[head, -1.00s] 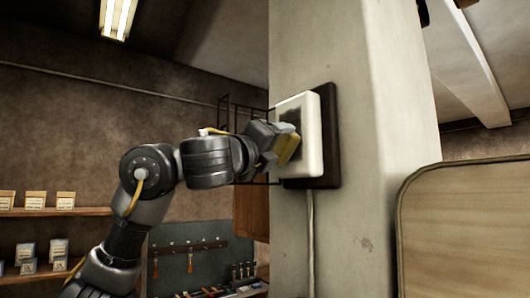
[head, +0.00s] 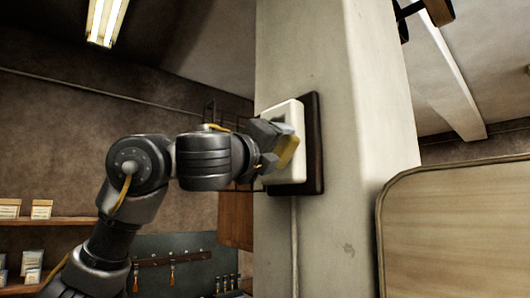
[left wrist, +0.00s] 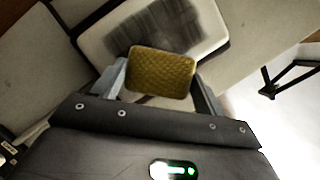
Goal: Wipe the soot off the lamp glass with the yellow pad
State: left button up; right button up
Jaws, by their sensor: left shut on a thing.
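The lamp glass (head: 297,112) is a pale, rounded panel on a dark backing plate (head: 315,145), fixed to the side of a pillar. In the left wrist view the glass (left wrist: 93,47) carries a dark grey streaky soot patch (left wrist: 165,30) over much of its face. My left gripper (head: 276,150) is shut on the yellow pad (head: 289,152) and holds it at the glass. In the left wrist view the pad (left wrist: 160,73) sits between the fingers and overlaps the patch's lower edge. I cannot tell if it touches. My right gripper is not in view.
The pale pillar (head: 345,220) bears the lamp, with a cable (head: 295,250) running down below it. A wire rack (head: 225,112) stands behind my left arm. A wooden panel (head: 460,230) stands at the right. Shelves (head: 50,221) and a tool board (head: 190,262) are at the lower left.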

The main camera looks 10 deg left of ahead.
pick_arm(q)
notch_tip(320, 180, up, 2)
jog(key=shift+r+p, duration=0.2)
jog(key=shift+p, duration=0.65)
jog(key=shift+w+a, duration=0.1)
jog(key=w+a+p, duration=0.1)
jog(key=w+a, duration=0.1)
jog(key=a, duration=0.1)
jog(key=shift+w, duration=0.3)
jog(key=shift+a, duration=0.1)
jog(key=w+a+r, duration=0.2)
jog(key=shift+w+a+r, duration=0.1)
jog(key=shift+a+r, duration=0.05)
jog(key=shift+a, duration=0.15)
